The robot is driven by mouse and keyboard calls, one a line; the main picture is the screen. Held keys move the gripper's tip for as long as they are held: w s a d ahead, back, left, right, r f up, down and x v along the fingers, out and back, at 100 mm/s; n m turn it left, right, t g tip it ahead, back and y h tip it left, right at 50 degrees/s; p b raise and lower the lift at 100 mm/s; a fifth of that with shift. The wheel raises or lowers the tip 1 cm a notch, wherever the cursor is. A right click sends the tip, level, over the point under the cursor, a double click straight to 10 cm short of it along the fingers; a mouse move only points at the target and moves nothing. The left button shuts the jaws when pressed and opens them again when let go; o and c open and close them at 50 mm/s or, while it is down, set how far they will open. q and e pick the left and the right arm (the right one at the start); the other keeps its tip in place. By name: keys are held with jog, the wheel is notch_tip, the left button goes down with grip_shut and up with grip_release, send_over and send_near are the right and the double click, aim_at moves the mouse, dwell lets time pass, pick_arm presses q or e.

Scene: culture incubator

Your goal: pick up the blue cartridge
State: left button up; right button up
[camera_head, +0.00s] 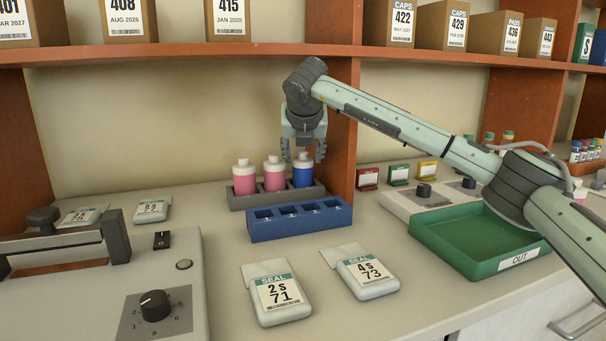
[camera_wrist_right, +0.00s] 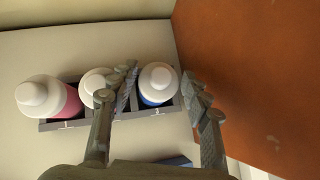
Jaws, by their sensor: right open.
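The blue cartridge (camera_head: 302,176) is a bottle-like container with a white cap. It stands upright in the right slot of a grey rack (camera_head: 240,202), beside two pink ones (camera_head: 244,178). My right gripper (camera_head: 303,154) is open and points down around its top. In the right wrist view, the white cap of the blue cartridge (camera_wrist_right: 158,82) shows between the two open fingers (camera_wrist_right: 160,72), with a little blue body below it. I cannot tell if the fingers touch it. My left gripper is not in view.
A wooden upright (camera_head: 342,130) stands close to the right of the rack. A blue rack (camera_head: 300,228) with several slots lies in front. A green OUT tray (camera_head: 430,240) is at the right. Two SEAL packs (camera_head: 275,310) lie at the front, and a dial device (camera_head: 190,290) at the left.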

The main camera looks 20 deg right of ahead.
jog(key=shift+f, duration=0.1)
jog(key=shift+c, duration=0.5)
grip_shut()
